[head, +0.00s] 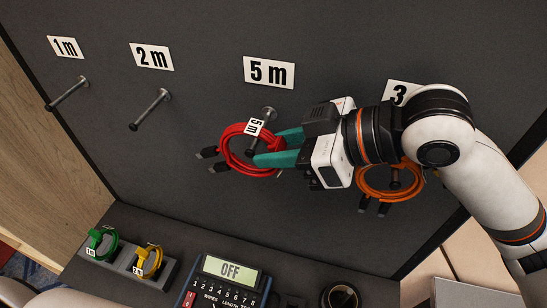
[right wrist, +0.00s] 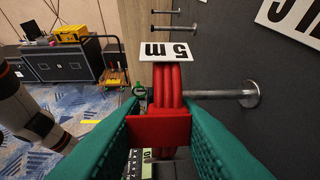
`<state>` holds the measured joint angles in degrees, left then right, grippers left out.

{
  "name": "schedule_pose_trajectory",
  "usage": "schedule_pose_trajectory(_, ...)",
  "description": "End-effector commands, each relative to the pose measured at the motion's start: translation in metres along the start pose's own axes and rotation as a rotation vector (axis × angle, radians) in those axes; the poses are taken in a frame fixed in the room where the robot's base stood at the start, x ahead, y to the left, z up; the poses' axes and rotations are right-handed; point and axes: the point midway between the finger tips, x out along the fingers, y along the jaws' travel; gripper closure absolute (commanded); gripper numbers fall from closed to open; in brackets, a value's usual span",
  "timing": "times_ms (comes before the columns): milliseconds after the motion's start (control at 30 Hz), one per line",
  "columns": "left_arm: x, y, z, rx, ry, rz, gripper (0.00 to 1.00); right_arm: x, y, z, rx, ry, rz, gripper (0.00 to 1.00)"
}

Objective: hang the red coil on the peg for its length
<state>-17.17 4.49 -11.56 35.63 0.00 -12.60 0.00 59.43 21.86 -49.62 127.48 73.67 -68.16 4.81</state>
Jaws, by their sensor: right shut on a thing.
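The red coil (head: 232,147) with a white 5 m tag (head: 255,127) is in my right gripper (head: 275,150), whose teal fingers are shut on its red band, seen in the right wrist view (right wrist: 160,130). The coil is at the 5 m peg (head: 268,115), below the 5 m label (head: 269,72). In the right wrist view the peg (right wrist: 215,94) runs from the wall to the coil. In the head view its outer end lies near the coil's opening; the coil and fingers partly hide it, so I cannot tell for certain that it passes through. My left gripper is not in view.
An orange coil (head: 378,194) hangs at the 3 label's place, partly behind my right arm. The 1 m peg (head: 68,93) and 2 m peg (head: 150,110) are bare. Green (head: 98,242) and yellow (head: 146,261) coils sit in a holder below, beside a tester (head: 222,285) reading OFF.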

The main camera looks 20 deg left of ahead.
Motion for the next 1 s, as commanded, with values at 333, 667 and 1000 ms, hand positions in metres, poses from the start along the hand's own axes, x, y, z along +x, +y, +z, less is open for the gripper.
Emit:
schedule_pose_trajectory(333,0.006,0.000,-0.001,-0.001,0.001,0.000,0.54,0.002,-0.025,-0.001,0.002,-0.001,0.000,1.00)
schedule_pose_trajectory(667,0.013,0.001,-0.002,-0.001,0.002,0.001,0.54,0.009,-0.026,-0.014,0.000,-0.001,0.000,1.00)
schedule_pose_trajectory(1000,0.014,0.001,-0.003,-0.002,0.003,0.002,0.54,0.011,-0.026,-0.016,-0.001,-0.001,0.000,1.00)
